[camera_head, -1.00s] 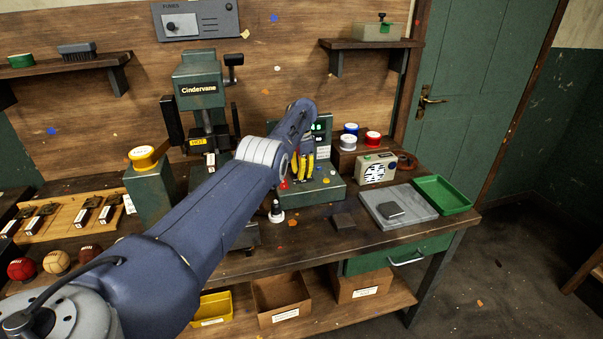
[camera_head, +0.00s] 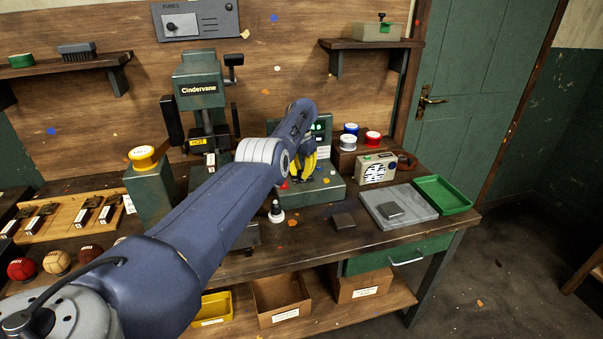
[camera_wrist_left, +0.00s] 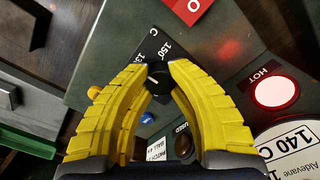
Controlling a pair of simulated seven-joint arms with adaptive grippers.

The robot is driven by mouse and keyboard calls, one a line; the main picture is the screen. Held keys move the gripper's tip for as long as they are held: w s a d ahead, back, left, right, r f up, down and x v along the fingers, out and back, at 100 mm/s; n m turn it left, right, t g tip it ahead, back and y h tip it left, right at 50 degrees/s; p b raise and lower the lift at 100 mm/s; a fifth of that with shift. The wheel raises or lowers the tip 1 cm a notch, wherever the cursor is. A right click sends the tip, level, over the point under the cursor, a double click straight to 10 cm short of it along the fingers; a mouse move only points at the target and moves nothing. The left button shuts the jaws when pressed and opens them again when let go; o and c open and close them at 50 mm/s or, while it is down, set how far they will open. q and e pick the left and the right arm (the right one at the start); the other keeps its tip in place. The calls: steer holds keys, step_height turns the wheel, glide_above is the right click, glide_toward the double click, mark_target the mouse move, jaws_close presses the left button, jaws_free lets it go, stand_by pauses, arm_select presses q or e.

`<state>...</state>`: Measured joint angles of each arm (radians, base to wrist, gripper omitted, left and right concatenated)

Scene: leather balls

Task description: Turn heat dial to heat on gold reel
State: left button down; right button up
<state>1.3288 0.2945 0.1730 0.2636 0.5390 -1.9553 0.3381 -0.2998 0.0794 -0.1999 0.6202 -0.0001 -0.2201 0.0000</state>
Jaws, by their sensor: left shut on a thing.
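In the left wrist view the heat dial is a small black knob (camera_wrist_left: 157,83) with a white pointer line. It sits beside a dark scale plate (camera_wrist_left: 155,46) marked with 150 and C. My left gripper (camera_head: 302,172) has yellow fingers; in the left wrist view (camera_wrist_left: 160,72) they are shut around the knob from both sides. In the head view the fingers are at the green control box (camera_head: 325,190) and hide the dial. A yellow-topped reel (camera_head: 143,157) stands on a green pedestal at the left. My right gripper is not in view.
A round HOT lamp (camera_wrist_left: 275,92) and a card reading Aldevane 140 C (camera_wrist_left: 295,148) are right of the dial. The Cindervane press (camera_head: 200,90) stands left of my forearm. Blue, white and red reels (camera_head: 372,138) and a green tray (camera_head: 441,195) are at the right.

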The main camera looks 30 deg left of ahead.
mark_target(302, 172)
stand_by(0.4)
arm_select(q)
steer(key=c, duration=1)
jaws_free()
steer(key=shift+r, duration=0.1)
step_height(302, 172, up, 12)
steer(key=shift+f, duration=0.15)
